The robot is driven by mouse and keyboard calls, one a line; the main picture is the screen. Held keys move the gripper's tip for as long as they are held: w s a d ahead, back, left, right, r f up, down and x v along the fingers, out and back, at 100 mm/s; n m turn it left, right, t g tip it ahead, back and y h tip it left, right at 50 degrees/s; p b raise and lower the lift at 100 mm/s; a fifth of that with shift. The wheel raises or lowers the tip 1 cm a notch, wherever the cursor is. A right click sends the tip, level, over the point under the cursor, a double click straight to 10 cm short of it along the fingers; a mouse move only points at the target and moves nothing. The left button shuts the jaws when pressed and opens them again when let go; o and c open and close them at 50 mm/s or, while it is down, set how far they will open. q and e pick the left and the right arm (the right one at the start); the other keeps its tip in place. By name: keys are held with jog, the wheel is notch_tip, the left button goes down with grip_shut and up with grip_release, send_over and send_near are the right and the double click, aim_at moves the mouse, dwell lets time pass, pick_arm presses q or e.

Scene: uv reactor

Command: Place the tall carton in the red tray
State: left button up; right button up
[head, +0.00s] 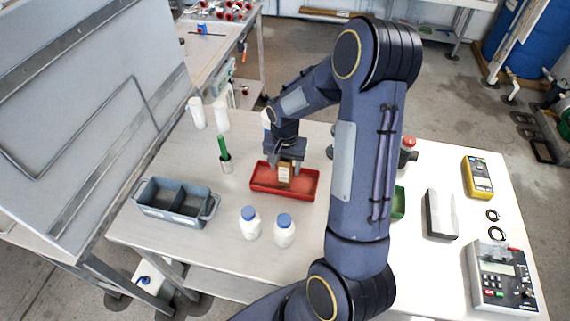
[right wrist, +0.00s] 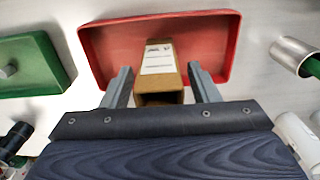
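The tall carton (head: 284,173) is brown with a white label and stands in the red tray (head: 262,186), seemingly upright. In the right wrist view the carton (right wrist: 158,62) shows against the floor of the red tray (right wrist: 225,28). My right gripper (head: 287,163) is just above the tray, around the carton's upper part. Its fingers (right wrist: 160,80) are on either side of the carton, with a small gap showing on both sides, so it is open. Part of the carton's top is hidden by the gripper in the head view. My left gripper is not in view.
A green tray (head: 399,203), partly hidden, a grey block (head: 441,214) and a yellow meter (head: 478,177) are right.

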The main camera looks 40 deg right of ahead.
notch_tip(320, 180, up, 12)
jog(key=p, duration=0.4)
jog(key=s+a+r+n+t+y, duration=0.2)
jog(key=s+a+r+n, duration=0.2)
jog(key=s+a, duration=0.3)
jog(key=s+a+r+n+t+y, duration=0.1)
jog(key=s+a+r+n+t, duration=0.2)
jog(key=s+a, duration=0.5)
jog(key=s+r+n, duration=0.1)
jog(key=s+r, duration=0.1)
jog(key=s, duration=0.1)
jog(key=shift+s+r+n+t+y, duration=0.2)
jog(key=shift+s+n+t+y, duration=0.1)
jog(key=shift+y, duration=0.1)
jog(key=shift+d, duration=0.1)
jog(key=shift+s, duration=0.1)
